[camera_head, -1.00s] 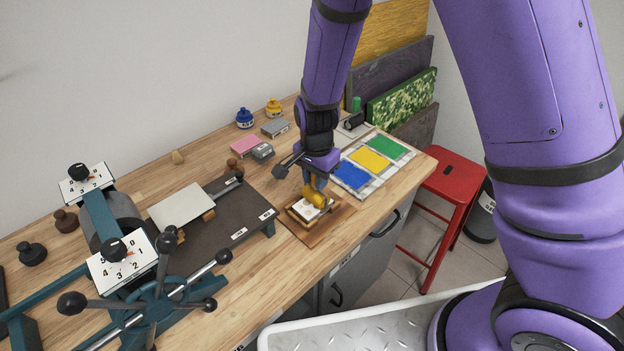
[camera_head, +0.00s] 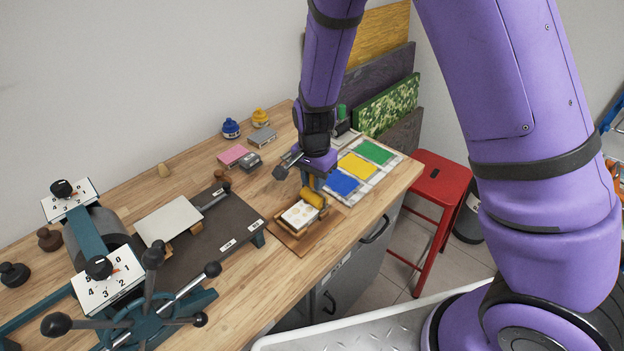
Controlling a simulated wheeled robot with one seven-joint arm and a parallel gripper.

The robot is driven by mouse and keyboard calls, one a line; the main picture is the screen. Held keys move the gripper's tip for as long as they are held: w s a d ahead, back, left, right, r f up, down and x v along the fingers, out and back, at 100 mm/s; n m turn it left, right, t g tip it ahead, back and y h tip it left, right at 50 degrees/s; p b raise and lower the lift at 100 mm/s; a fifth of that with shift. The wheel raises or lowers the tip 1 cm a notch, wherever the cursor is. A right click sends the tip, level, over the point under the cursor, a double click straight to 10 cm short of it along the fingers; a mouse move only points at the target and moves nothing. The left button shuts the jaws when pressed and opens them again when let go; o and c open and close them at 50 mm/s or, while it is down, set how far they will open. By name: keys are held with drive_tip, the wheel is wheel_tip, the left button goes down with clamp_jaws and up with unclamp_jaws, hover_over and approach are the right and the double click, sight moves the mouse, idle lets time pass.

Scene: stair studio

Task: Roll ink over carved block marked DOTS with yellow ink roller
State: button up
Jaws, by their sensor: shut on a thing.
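The yellow ink roller (camera_head: 313,196) is held by my gripper (camera_head: 311,178), which is shut on it. The roller is at the far right edge of the carved block (camera_head: 299,214). The block lies in a wooden bench hook (camera_head: 290,240) near the front of the bench. Its pale face shows yellowish round marks. I cannot tell whether the roller touches the face or sits just above it.
Blue, yellow and green ink slabs (camera_head: 357,166) lie right of the block. The press (camera_head: 150,300) with its spoked wheel stands at left. A grey press bed (camera_head: 225,222) is left of the block. A red stool (camera_head: 440,180) stands beyond the bench end.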

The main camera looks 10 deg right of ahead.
drive_tip(key=shift+s+a, duration=2.55)
drive_tip(key=shift+a, duration=1.2)
drive_tip(key=shift+w+d, duration=0.85)
drive_tip(key=shift+d, duration=0.4)
drive_tip(key=shift+w+d, duration=0.9)
drive_tip(key=shift+d, duration=0.4)
drive_tip(key=shift+w+d, duration=0.85)
drive_tip(key=shift+d, duration=0.4)
drive_tip(key=s+a, duration=0.1)
drive_tip(key=a, duration=0.1)
drive_tip(key=s+a, duration=0.2)
drive_tip(key=a, duration=0.1)
drive_tip(key=s+a, duration=0.2)
drive_tip(key=shift+a, duration=0.3)
wheel_tip(320, 180, up, 7)
